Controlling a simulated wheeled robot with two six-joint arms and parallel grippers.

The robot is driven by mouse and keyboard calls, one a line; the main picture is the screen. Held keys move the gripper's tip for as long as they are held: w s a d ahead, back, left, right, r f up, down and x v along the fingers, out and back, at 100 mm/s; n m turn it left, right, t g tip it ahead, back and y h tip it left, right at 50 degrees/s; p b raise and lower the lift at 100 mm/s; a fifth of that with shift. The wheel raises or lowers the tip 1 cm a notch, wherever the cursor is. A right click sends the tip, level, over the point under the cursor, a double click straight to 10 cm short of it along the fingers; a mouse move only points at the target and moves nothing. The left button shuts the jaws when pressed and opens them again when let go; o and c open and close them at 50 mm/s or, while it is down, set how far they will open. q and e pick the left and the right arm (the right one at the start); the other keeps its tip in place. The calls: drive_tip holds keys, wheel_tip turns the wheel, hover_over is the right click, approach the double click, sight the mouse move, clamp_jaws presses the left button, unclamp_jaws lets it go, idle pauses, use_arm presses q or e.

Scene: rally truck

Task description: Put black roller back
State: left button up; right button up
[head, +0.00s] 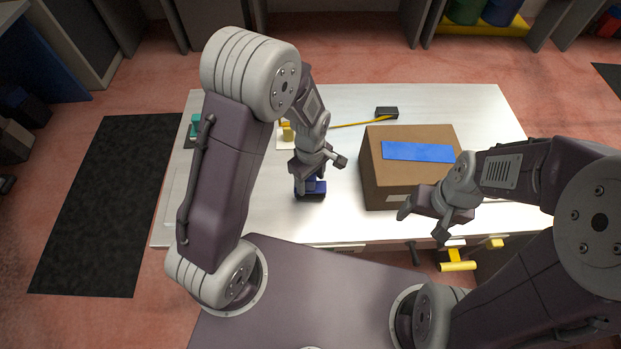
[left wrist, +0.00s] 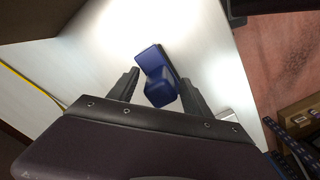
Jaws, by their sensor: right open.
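A dark handle-like piece (head: 413,253) hangs at the table's front edge below my right gripper; it may be the black roller, but I cannot tell. My right gripper (head: 422,222) is open and empty in front of the cardboard box, above the table's front edge. My left gripper (head: 317,172) is open above a blue block with a raised grip (head: 312,188). In the left wrist view the blue block (left wrist: 160,85) shows between and beyond the open fingers (left wrist: 160,92); I cannot tell whether they touch it.
A cardboard box (head: 385,185) with a blue sheet (head: 418,152) stands on the white table (head: 350,225). Yellow rollers (head: 457,266) hang at the front edge. A teal piece (head: 195,125), a yellow piece (head: 287,131) and a small black box (head: 387,112) with a yellow strip lie further back.

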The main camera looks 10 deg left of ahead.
use_arm(q)
wheel_tip(320, 180, up, 9)
drive_tip(key=shift+w+a+r+b, duration=0.1)
drive_tip(key=shift+w+a+b, duration=0.05)
drive_tip(key=shift+b, duration=0.35)
drive_tip(key=s+a+f+m+t, duration=0.1)
drive_tip(key=s+a+f+m, duration=0.1)
drive_tip(key=s+a+m, duration=0.5)
drive_tip(key=s+m, duration=0.1)
drive_tip(key=m, duration=0.3)
drive_tip(key=shift+s+m, duration=0.3)
drive_tip(key=shift+s, duration=0.1)
